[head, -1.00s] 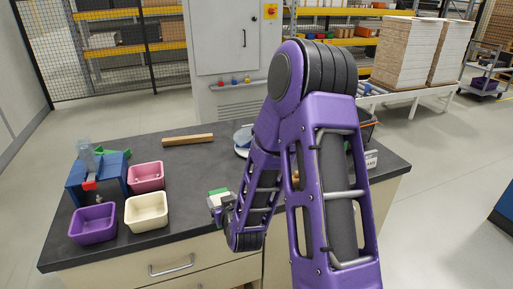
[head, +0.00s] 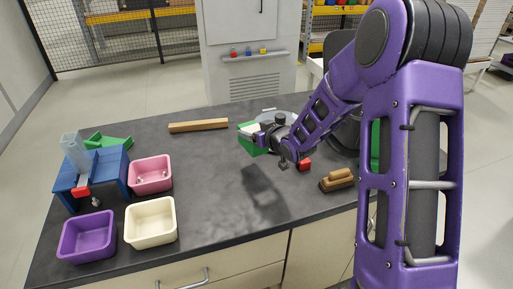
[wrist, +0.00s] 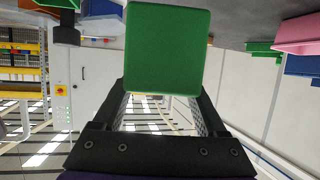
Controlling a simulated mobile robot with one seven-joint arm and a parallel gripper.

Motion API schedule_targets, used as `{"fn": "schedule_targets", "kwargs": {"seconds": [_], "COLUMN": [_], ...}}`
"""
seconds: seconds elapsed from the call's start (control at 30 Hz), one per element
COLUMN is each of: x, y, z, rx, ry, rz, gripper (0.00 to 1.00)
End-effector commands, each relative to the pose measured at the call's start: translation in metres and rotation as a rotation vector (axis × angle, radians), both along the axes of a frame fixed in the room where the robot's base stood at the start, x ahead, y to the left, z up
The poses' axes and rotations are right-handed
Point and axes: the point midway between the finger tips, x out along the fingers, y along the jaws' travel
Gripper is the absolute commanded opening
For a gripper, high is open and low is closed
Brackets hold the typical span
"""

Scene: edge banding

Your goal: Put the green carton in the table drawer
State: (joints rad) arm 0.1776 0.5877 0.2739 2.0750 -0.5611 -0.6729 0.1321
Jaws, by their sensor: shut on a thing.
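The green carton (head: 251,145) has a pale top and is held in the air above the worktop, with a dark shadow below it. My gripper (head: 264,136) is shut on it; in the wrist view the carton (wrist: 165,48) sits between the two fingers (wrist: 163,108). The table drawer (head: 235,281) is in the front of the table, at the bottom of the head view. It has a silver handle and looks shut; its lower part is cut off.
Purple (head: 87,237), cream (head: 151,222) and pink (head: 151,175) bins stand at the left beside a blue stand (head: 112,165). A wooden bar (head: 198,126) lies at the back. A brush (head: 338,180) and a red block (head: 305,165) lie right of the gripper. The middle worktop is clear.

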Motion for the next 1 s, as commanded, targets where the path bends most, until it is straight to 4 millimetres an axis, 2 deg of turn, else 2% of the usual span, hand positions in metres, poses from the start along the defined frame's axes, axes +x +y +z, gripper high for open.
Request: {"fn": "schedule_targets", "kwargs": {"seconds": [0.13, 0.37, 0.67, 0.87, 1.0], "x": [0.020, 0.034, 0.035, 0.035, 0.035], "y": [0.021, 0.033, 0.034, 0.034, 0.035], "z": [0.009, 0.017, -0.033, -0.048, -0.066], "rx": [-0.001, 0.001, 0.002, 0.002, 0.003], "ry": [-0.004, 0.001, 0.005, 0.002, 0.004], "rz": [0.106, 0.173, 0.181, 0.180, 0.180], "gripper": [0.11, 0.11, 0.11, 0.11, 0.11]}}
